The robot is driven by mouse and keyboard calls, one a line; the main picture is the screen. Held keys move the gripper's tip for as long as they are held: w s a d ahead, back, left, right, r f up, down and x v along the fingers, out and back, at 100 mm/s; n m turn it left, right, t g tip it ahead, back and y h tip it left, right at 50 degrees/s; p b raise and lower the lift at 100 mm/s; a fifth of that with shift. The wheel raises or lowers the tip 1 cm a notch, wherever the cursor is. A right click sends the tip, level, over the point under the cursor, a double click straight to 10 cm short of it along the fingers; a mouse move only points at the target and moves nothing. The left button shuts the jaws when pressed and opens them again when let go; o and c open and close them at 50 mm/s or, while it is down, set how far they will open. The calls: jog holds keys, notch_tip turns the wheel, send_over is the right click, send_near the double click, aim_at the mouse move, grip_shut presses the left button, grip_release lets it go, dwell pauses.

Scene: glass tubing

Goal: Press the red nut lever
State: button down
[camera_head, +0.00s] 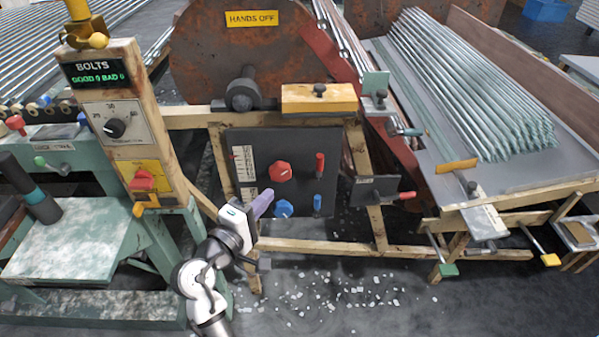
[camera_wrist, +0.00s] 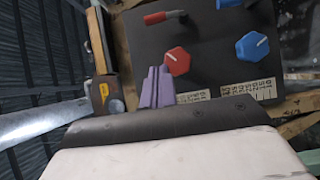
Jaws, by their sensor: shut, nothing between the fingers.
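A dark panel (camera_head: 240,145) stands in a wooden frame. On it are a red hexagonal nut-shaped knob (camera_head: 279,171) and, to its right, a small upright red lever (camera_head: 319,165). In the wrist view the red knob (camera_wrist: 178,61) is just beyond and right of my fingertips, and the red lever (camera_wrist: 165,17) is farther up. My gripper (camera_head: 265,200) has purple fingers, shut and empty, in front of the panel's lower left part. It also shows in the wrist view (camera_wrist: 157,80). I cannot tell the exact gap to the panel.
Below the red controls are a blue hexagonal knob (camera_head: 283,208) and a blue lever (camera_head: 317,203). A red-handled lever (camera_head: 402,195) sits on a separate plate to the right. A wooden post with a dial (camera_head: 113,127) stands left of my arm. White bits litter the floor.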

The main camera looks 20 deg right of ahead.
aim_at(319, 165)
jog(key=shift+s+d+p+x, duration=0.35)
jog(key=shift+p+x, duration=0.15)
jog(key=shift+x, duration=1.65)
jog(key=shift+s+d+p+x, duration=0.3)
jog(key=shift+p+x, duration=0.2)
jog(key=shift+x, duration=1.6)
jog(key=shift+s+d+p+x, duration=0.25)
jog(key=shift+s+p+x, duration=0.2)
jog(key=shift+x, duration=1.7)
jog(key=shift+w+r, duration=0.1)
jog(key=shift+w, duration=0.05)
jog(key=shift+p, duration=0.35)
jog(key=shift+d+r+m, duration=0.1)
jog(key=shift+d+m, duration=0.05)
jog(key=shift+m, duration=0.15)
